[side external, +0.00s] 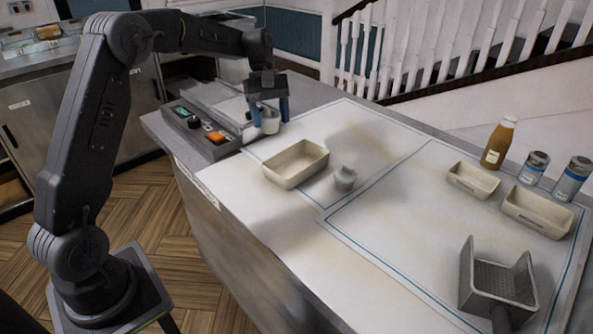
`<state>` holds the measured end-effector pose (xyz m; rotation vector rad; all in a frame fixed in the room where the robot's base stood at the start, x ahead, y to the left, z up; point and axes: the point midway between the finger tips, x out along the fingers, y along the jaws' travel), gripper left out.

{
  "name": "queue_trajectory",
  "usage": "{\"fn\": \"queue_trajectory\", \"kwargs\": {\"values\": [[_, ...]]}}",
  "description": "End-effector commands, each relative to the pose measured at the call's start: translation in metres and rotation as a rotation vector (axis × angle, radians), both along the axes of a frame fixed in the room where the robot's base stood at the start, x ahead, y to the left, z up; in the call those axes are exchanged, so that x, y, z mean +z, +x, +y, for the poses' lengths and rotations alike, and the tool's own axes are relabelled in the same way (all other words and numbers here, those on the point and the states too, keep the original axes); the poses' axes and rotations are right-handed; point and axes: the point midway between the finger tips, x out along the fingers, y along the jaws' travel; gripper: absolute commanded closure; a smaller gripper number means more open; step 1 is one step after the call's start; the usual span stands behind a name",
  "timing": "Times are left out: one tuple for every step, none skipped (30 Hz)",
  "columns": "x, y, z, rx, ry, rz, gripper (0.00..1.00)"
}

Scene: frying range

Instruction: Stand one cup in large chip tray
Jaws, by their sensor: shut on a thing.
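My gripper (269,106) is at the far left of the counter, with its blue fingers pointing down. It is shut on a small pale cup (270,123), which looks upright between the fingers. Whether the cup touches the surface below is hard to tell. A large cream chip tray (317,164) stands on the white board, in front of and to the right of my gripper, and looks empty. A second small grey cup (345,180) stands on the board just right of this tray, outside it.
Two smaller cream trays (472,184) (538,216), a sauce bottle (499,144) and two shakers (533,168) (571,180) stand at the right. A metal chip scoop (500,280) lies front right. A control box (202,133) sits left of my gripper. The middle of the board is clear.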

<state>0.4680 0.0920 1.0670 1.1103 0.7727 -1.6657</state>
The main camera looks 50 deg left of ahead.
Motion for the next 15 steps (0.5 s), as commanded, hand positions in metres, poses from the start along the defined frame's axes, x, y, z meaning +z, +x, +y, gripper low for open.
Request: {"fn": "queue_trajectory", "kwargs": {"values": [[0.004, 0.001, 0.009, 0.099, 0.0, -0.001, 0.61], [0.006, 0.001, 0.013, 0.154, -0.001, -0.002, 0.61], [0.008, 0.002, 0.017, 0.219, 0.001, -0.001, 0.61], [0.01, 0.003, 0.02, 0.262, 0.0, -0.001, 0.61], [0.011, 0.003, 0.023, 0.3, 0.0, -0.001, 0.61], [0.012, 0.004, 0.026, 0.342, 0.001, -0.001, 0.61], [0.013, 0.004, 0.028, 0.366, 0.001, 0.0, 0.61], [0.013, 0.005, 0.029, 0.386, 0.0, 0.001, 0.61], [0.013, 0.005, 0.03, 0.407, 0.001, 0.002, 0.61], [0.012, 0.007, 0.029, 0.417, 0.001, 0.002, 0.61], [0.011, 0.008, 0.027, 0.424, 0.0, 0.002, 0.61], [0.008, 0.011, 0.023, 0.429, -0.001, 0.004, 0.61], [0.005, 0.014, 0.019, 0.43, -0.001, 0.005, 0.61], [0.001, 0.017, 0.014, 0.429, -0.001, 0.005, 0.61], [-0.004, 0.022, 0.006, 0.427, 0.0, 0.006, 0.61]]}}
